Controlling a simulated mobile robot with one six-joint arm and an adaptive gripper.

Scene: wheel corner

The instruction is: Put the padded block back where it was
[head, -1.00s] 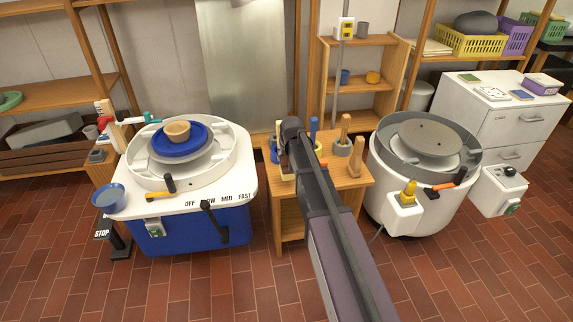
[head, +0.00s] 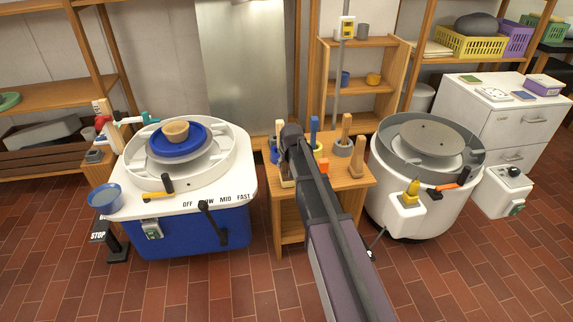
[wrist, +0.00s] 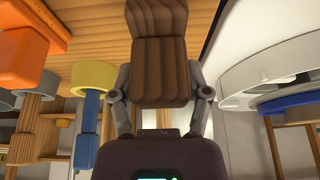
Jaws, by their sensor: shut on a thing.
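My gripper (wrist: 161,94) is shut on a brown, ribbed block (wrist: 157,45), which I take to be the padded block. In the wrist view the two grey fingers press on its sides, and its far part reaches the top edge of the picture. In the head view my dark arm (head: 318,190) reaches over the small wooden stand (head: 345,183) between the two wheels. The arm hides the gripper and the block there, so I cannot tell whether the block touches anything.
On the stand are a blue handle (head: 314,130), a wooden handle (head: 346,128) and an orange piece (head: 323,165). A white-and-blue wheel (head: 190,235) stands left, a round white wheel (head: 400,210) right. The floor (head: 430,285) in front is clear.

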